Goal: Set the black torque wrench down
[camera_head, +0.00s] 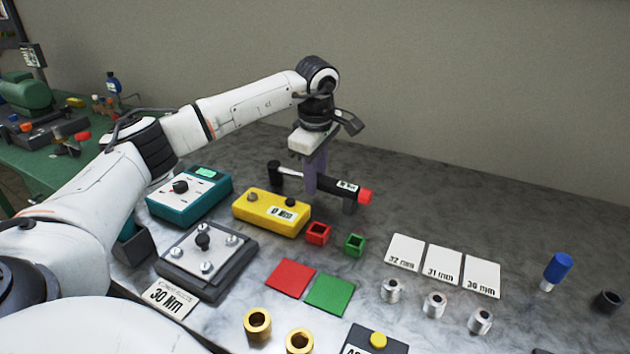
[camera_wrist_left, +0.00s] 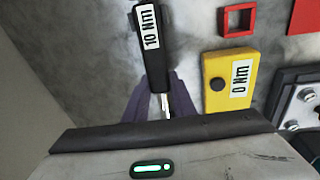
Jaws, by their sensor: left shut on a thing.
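The black torque wrench (camera_head: 336,185) has a dark head at its left end, a silver shaft and a black handle with a white label and red end. My left gripper (camera_head: 311,188) reaches down from above with purple fingers, shut on the wrench. The wrench lies roughly level near the tabletop. A dark support (camera_head: 349,206) shows under the handle; I cannot tell whether they touch. My right gripper is not in view.
A yellow box (camera_head: 265,215) marked 0 Nm stands just in front of the wrench. A teal device (camera_head: 190,195) and a bolted plate (camera_head: 207,250) are left. Small red (camera_head: 318,233) and green (camera_head: 354,244) square frames lie nearby.

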